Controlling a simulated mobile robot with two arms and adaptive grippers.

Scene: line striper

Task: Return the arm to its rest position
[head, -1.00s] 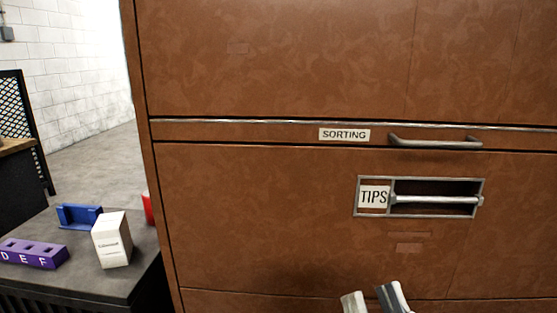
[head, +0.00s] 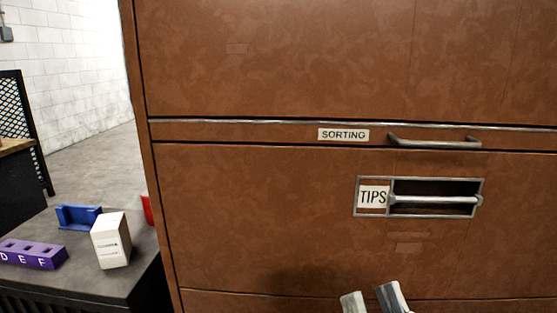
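My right gripper (head: 372,300) shows at the bottom edge of the head view, in front of the lower part of the brown cabinet (head: 270,220). Only its two fingertips are visible. They stand apart with a gap between them, and nothing shows in the gap. The rest of the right arm is below the frame. The fingertips are below the TIPS drawer handle (head: 435,200) and apart from it. My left gripper is not in the view.
The SORTING strip (head: 343,135) with its handle (head: 435,142) looks closed. At left, a dark table (head: 100,282) holds a white box (head: 111,241), a purple block (head: 33,254), a blue holder (head: 78,216) and a partly hidden red object (head: 147,209). A mesh panel (head: 22,125) stands behind.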

